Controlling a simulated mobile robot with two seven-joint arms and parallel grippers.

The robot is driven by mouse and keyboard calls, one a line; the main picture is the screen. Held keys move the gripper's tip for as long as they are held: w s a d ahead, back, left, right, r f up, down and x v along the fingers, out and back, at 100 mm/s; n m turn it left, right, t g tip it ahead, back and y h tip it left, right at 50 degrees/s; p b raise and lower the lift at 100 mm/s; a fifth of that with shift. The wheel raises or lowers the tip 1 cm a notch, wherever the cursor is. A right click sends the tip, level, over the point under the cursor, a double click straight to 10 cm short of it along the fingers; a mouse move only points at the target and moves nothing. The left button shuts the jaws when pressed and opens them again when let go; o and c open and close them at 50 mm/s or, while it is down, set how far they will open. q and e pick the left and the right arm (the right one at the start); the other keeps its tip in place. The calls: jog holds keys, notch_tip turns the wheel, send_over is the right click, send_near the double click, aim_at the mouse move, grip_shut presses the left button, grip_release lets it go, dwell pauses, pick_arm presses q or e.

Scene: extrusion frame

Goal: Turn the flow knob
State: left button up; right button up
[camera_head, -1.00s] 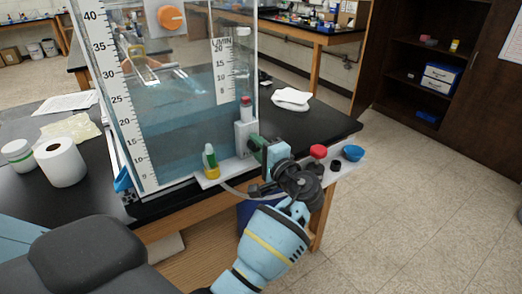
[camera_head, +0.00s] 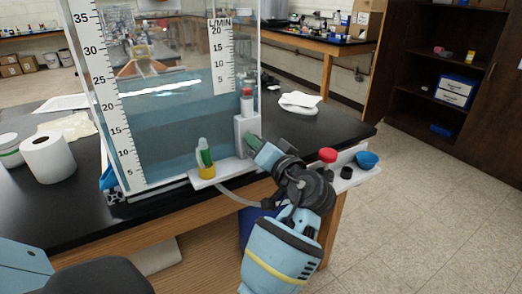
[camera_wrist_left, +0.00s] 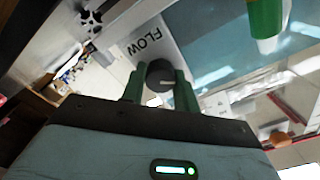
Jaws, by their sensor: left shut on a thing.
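The flow knob (camera_wrist_left: 161,74) is a dark round knob with a light pointer mark, beside the word FLOW on a pale panel (camera_wrist_left: 143,45) in the left wrist view. My left gripper (camera_wrist_left: 159,86) has one green finger on each side of the knob and is shut on it. In the head view my left gripper (camera_head: 252,143) meets the grey valve block (camera_head: 241,130) at the tank's front right corner, and hides the knob there. The clear tank (camera_head: 165,150) holds blue water, with a L/MIN scale (camera_head: 221,57) above the block. My right gripper is not in view.
A yellow cup with a green-and-white tube (camera_head: 206,162) stands left of the block. A red-capped item (camera_head: 327,156), a black cap and a blue bowl (camera_head: 367,160) sit to the right. A paper roll (camera_head: 48,158) is at the left.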

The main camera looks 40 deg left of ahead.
pick_arm(q)
jog(key=shift+a+r+n, duration=0.1)
jog(key=shift+n, duration=0.2)
jog(key=shift+r, duration=0.1)
jog(key=o, duration=1)
jog(key=shift+f, duration=0.2)
